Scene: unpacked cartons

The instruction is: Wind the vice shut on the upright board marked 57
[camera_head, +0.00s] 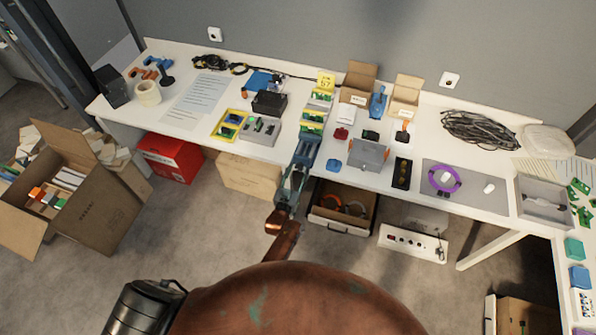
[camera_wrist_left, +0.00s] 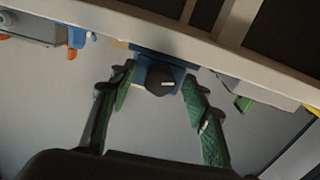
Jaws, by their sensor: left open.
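My left gripper (camera_head: 303,148) reaches to the front edge of the table in the head view. In the left wrist view the left gripper (camera_wrist_left: 160,88) is open, its green-padded fingers on either side of a black knob (camera_wrist_left: 160,79). The knob is on a blue body (camera_wrist_left: 178,67), which looks like the vice. Whether the fingers touch the knob I cannot tell. In the head view my gripper largely hides this spot. My right gripper is not in view.
An open drawer (camera_head: 343,208) is below the table edge.

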